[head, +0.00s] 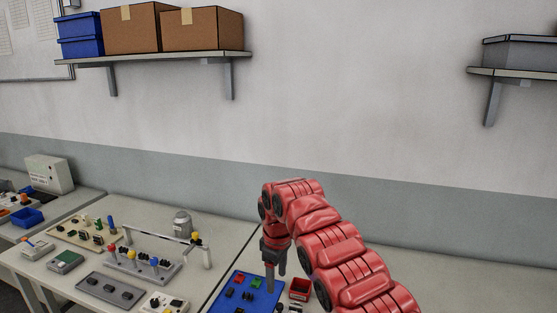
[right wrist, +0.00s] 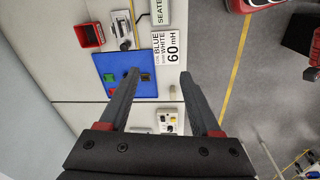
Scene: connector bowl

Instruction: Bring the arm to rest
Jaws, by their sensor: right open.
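My right arm (head: 345,255) is red and segmented. It comes in from the lower right of the head view, arches up and bends down at the wrist. My right gripper (head: 274,279) points down over the right side of the blue mat (head: 262,299). In the right wrist view its two dark fingers (right wrist: 159,74) are spread apart with nothing between them. The blue mat (right wrist: 143,63) lies beyond the fingertips, with small green, red and black pieces on it. My left gripper is not in view.
A small red bin (head: 299,284) stands right of the mat; it also shows in the right wrist view (right wrist: 90,36). Left of the mat are a grey tray (head: 110,291), a fixture with coloured knobs (head: 145,268) and a beige board (head: 72,232). Shelves hang on the wall.

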